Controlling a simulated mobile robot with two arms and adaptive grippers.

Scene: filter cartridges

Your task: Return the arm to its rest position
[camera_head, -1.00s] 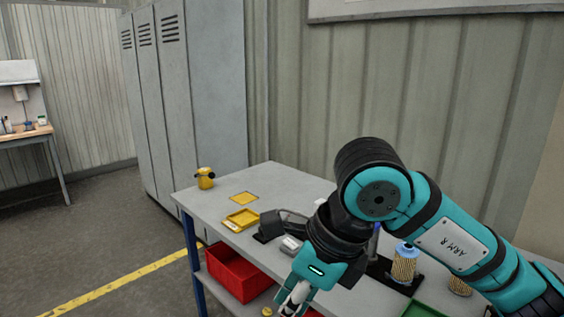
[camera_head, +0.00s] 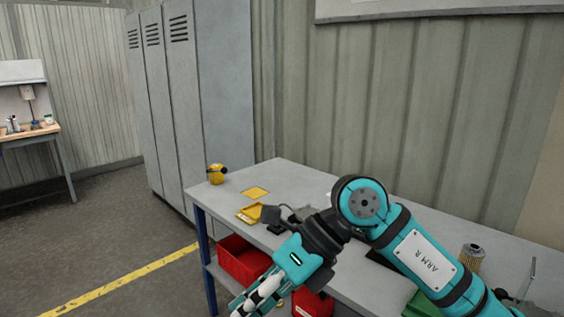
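My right arm, labelled ARM R, reaches in from the lower right over the workbench (camera_head: 290,178). It is bent at the elbow, with the forearm pointing down to the left. My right gripper (camera_head: 256,298) is low at the bottom edge, in front of the bench. Its fingers are partly cut off, so I cannot tell whether it is open or shut. My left arm and gripper are not in view. A filter cartridge (camera_head: 471,257) with a grey top stands on the bench right of the arm, its lower part hidden.
A yellow object (camera_head: 216,174), a yellow mat (camera_head: 256,192) and a yellow tray (camera_head: 246,218) are on the bench's left end. Red bins (camera_head: 240,262) are below. A green tray (camera_head: 424,304) is partly hidden by my arm. Grey lockers (camera_head: 185,100) stand behind; the left floor is clear.

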